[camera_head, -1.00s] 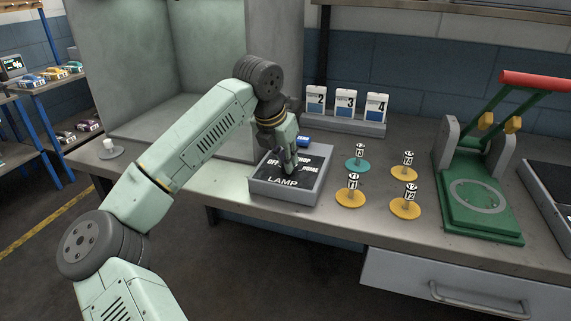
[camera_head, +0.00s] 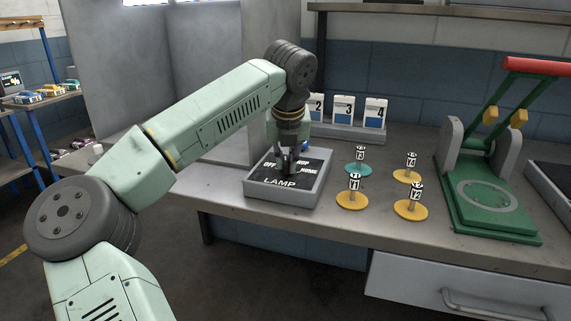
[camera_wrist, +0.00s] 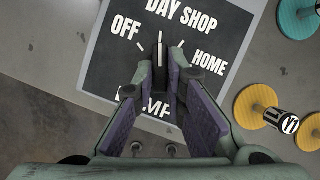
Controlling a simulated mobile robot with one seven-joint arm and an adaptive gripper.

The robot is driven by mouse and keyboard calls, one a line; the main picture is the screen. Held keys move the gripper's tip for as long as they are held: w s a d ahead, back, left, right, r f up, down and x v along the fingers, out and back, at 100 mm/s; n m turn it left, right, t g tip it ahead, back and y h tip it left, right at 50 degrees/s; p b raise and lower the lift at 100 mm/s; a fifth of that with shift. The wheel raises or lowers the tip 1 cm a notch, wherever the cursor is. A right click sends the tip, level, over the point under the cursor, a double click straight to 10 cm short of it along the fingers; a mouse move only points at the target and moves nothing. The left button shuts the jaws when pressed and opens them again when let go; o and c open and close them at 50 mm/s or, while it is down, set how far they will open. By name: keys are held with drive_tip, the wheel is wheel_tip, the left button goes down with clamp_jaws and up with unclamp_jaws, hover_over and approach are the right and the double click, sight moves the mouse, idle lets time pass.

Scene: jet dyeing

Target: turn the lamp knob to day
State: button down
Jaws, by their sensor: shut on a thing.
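The lamp control box (camera_head: 253,188) sits on the bench. It has a grey rim and a black face lettered LAMP, and its labels OFF, DAY, SHOP and HOME show in the wrist view. The dark lamp knob (camera_wrist: 177,62) has a pale line on it, roughly toward the DAY and SHOP side; I cannot tell the exact mark. My gripper (camera_wrist: 168,80) points down over the box and is shut on the knob, one finger on each side. In the head view, my gripper (camera_head: 287,166) hides most of the knob.
Yellow and teal discs with labelled posts (camera_head: 352,200) stand close right of the box. Numbered cards 2, 3 and 4 (camera_head: 344,108) stand behind. A green press with a red handle (camera_head: 490,210) is farther right. A grey booth (camera_head: 205,60) rises behind my arm.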

idle(0.4)
drive_tip(key=c, duration=1.6)
unclamp_jaws()
drive_tip(key=shift+c, duration=0.2)
drive_tip(key=v, duration=1.2)
drive_tip(key=shift+d, duration=0.1)
